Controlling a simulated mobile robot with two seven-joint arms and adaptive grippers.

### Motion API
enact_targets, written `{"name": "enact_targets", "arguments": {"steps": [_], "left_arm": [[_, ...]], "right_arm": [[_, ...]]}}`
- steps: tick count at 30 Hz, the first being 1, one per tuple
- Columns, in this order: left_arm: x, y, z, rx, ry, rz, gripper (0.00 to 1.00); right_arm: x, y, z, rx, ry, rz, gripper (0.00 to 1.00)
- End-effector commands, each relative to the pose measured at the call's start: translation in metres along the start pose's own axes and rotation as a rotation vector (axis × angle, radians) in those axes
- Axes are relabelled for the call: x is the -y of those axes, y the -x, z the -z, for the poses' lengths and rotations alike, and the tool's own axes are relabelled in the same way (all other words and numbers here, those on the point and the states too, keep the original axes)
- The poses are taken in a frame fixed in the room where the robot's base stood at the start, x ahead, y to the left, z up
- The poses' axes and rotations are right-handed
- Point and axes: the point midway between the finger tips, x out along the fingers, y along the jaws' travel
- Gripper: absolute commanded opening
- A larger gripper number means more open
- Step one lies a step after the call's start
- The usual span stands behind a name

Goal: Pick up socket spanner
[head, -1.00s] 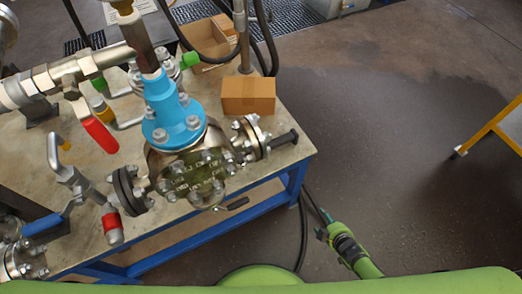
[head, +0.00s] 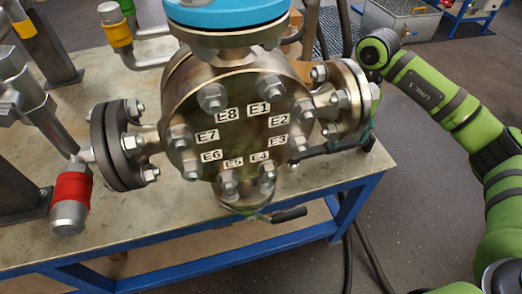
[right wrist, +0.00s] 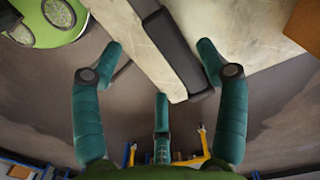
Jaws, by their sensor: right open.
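The socket spanner (head: 328,149) is a black bar lying on the workbench, behind and right of the flanged vessel (head: 240,130); the vessel's right side flange partly hides it. In the right wrist view a dark bar (right wrist: 172,45), which looks like the spanner, lies on the tabletop and reaches its edge. My right gripper (head: 368,135) is at the bench's right corner, mostly hidden behind that flange. In the right wrist view its teal fingers (right wrist: 160,62) are spread open, with the bar's end between them and nothing gripped. My left gripper is out of view.
The workbench (head: 110,240) has a blue frame. A small lever with a black grip (head: 289,214) sticks out below the vessel. A red-banded fitting (head: 72,200) stands at left. The floor (head: 420,210) right of the bench is clear apart from cables.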

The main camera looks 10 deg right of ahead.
Motion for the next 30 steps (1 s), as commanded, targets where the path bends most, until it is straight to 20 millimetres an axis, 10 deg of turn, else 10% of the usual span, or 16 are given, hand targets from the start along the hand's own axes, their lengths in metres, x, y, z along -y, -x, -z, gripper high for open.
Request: {"name": "enact_targets", "arguments": {"steps": [30], "left_arm": [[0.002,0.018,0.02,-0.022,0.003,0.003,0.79]], "right_arm": [[0.003,-0.068,0.011,-0.041,0.012,0.002,0.7]]}}
